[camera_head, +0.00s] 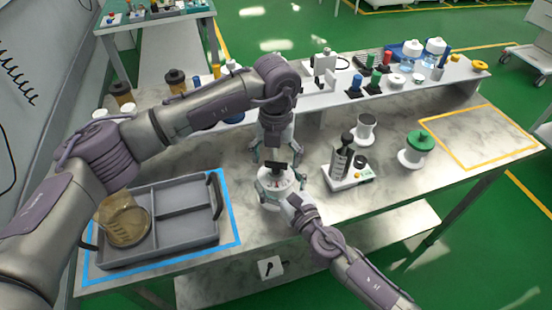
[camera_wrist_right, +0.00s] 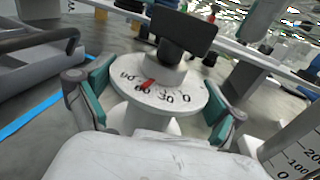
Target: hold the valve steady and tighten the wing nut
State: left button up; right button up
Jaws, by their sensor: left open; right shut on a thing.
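The valve (camera_head: 277,187) is a white round body standing upright on the marble table. A dial with numbers (camera_wrist_right: 160,95) and a red pointer faces up in the right wrist view. The black wing nut (camera_wrist_right: 184,30) sits on top of the dial; it also shows in the head view (camera_head: 276,167). My right gripper (camera_head: 280,184) is shut on the valve's sides, one padded finger on each side in the right wrist view (camera_wrist_right: 158,100). My left gripper (camera_head: 271,156) points down from above, open, with its fingertips close around or just above the wing nut; contact cannot be told.
A grey divided tray (camera_head: 185,222) with an amber jar (camera_head: 122,220) lies left inside blue tape. A white base with a dark bottle (camera_head: 343,160) and a green-topped spool (camera_head: 416,149) stand right. A raised shelf (camera_head: 325,98) with several items runs behind. The yellow-taped area (camera_head: 480,135) is empty.

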pick_arm(q)
jog(key=shift+f, duration=0.45)
jog(key=c, duration=1.2)
jog(key=shift+o, duration=0.2)
